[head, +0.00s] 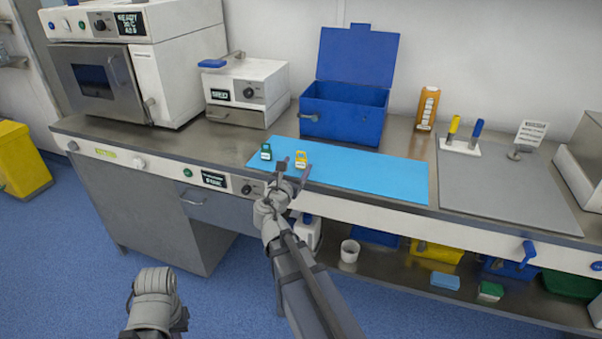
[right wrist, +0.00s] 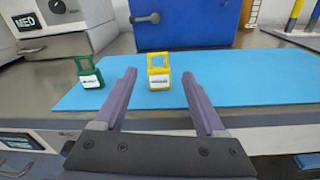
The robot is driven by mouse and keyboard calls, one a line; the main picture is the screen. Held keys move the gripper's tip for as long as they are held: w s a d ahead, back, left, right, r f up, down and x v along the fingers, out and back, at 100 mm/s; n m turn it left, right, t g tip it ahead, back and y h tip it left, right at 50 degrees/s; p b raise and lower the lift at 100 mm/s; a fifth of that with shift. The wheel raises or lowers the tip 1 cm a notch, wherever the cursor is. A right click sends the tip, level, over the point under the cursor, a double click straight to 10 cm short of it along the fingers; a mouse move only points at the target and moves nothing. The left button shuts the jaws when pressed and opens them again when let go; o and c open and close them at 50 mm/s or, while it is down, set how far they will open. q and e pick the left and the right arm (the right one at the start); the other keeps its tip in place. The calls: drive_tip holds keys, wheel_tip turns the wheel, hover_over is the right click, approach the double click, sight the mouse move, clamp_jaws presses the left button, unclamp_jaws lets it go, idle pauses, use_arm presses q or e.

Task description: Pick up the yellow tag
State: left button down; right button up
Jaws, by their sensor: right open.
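The yellow tag (head: 300,158) stands upright on the blue mat (head: 375,178), near the mat's left front part. In the right wrist view the yellow tag (right wrist: 158,80) has a white label and an open loop on top. My right gripper (head: 292,174) is open and empty, just in front of the tag. In the right wrist view its two fingers (right wrist: 159,92) point toward the tag, which shows between their tips. I see no contact. Only a grey part of my left arm shows at the lower left; no left fingers are visible.
A green tag (head: 266,153) stands left of the yellow one, and also shows in the right wrist view (right wrist: 89,74). An open blue box (head: 343,118) stands behind. The mat's right part is clear. A grey board (head: 500,190) lies farther right.

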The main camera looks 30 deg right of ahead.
drive_tip(key=shift+w+d+r+n+t, duration=0.15)
drive_tip(key=shift+d+n+t, duration=0.1)
drive_tip(key=shift+n, duration=0.35)
drive_tip(key=shift+w+d+r+n+t, duration=0.15)
drive_tip(key=shift+d+n+t, duration=0.1)
drive_tip(key=shift+n, duration=0.35)
drive_tip(key=shift+x, duration=3.95)
drive_tip(key=shift+a, duration=0.15)
drive_tip(key=shift+c, duration=0.2)
clamp_jaws()
